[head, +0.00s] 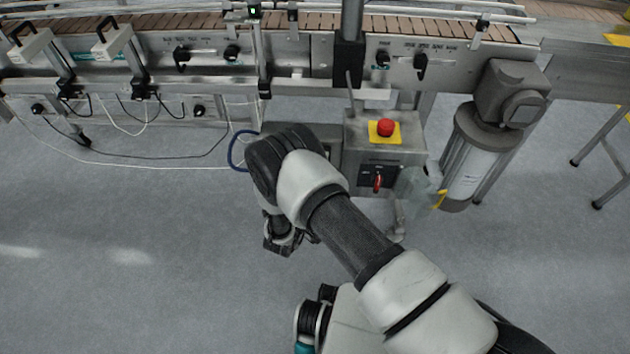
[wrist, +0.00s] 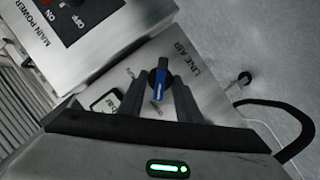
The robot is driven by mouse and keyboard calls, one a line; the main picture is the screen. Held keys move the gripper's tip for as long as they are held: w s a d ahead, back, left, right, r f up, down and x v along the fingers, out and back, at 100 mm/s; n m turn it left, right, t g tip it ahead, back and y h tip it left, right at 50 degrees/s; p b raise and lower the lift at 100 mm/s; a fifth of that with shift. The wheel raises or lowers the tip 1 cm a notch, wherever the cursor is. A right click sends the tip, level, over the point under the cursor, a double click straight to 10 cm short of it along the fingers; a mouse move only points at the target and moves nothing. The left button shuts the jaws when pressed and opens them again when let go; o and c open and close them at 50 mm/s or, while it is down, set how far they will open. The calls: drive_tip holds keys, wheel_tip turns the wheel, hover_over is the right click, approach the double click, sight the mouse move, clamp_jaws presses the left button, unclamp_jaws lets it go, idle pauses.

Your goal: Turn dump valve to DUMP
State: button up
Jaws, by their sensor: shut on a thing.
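The dump valve has a blue handle (wrist: 161,78) on a grey panel (wrist: 184,72) lettered LINE AIR in the wrist view. The handle points almost straight up and down in the picture. My gripper (wrist: 157,97) is shut on the handle, one dark finger on each side of it. The smaller position lettering beside the handle is too small to read surely. In the head view my gripper (head: 283,240) is mostly covered by my wrist, and the valve is hidden behind my arm.
A box with a MAIN POWER switch (wrist: 72,5) adjoins the panel. A small gauge (wrist: 106,103) is left of the handle. In the head view, a red emergency button (head: 384,127) and a motor (head: 470,155) are right of my arm. A conveyor (head: 400,24) runs behind.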

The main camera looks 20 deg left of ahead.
drive_tip(key=o, duration=1)
drive_tip(key=shift+o, duration=0.2)
drive_tip(key=d+p+v, duration=0.1)
drive_tip(key=p+v, duration=0.3)
drive_tip(key=v, duration=1.3)
drive_tip(key=shift+s+a+r, duration=0.15)
drive_tip(key=shift+s+a, duration=0.05)
drive_tip(key=shift+a, duration=0.3)
